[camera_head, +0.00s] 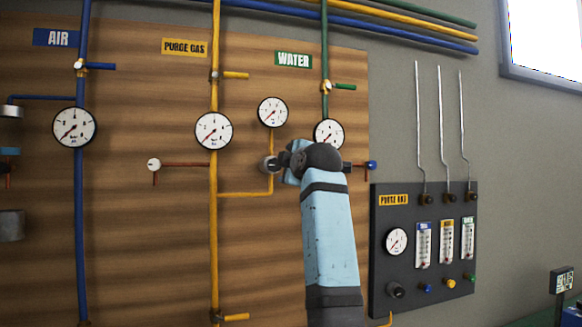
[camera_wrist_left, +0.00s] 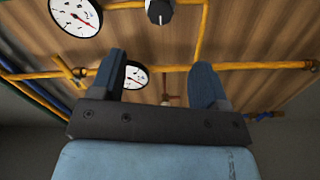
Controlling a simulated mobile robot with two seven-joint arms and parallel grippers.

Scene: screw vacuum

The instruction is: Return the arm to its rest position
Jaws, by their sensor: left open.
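In the head view my light blue arm (camera_head: 330,235) rises from the bottom middle, with its dark joint in front of the wooden panel (camera_head: 130,240). The hand is mostly hidden there. In the left wrist view my left gripper (camera_wrist_left: 159,62) has its two blue fingers well apart, with nothing held between them. A dark knob (camera_wrist_left: 159,11) shows beyond the fingertips, apart from them. In the head view a grey regulator knob (camera_head: 267,164) is just left of the arm's dark joint.
Yellow pipes (camera_head: 214,90) and round gauges (camera_head: 213,130) cover the panel around the arm. A dark purge gas box (camera_head: 388,260) with flowmeters is close on the right. A red-handled valve (camera_head: 154,165) is to the left. Grey wall (camera_head: 400,30) lies at the upper right.

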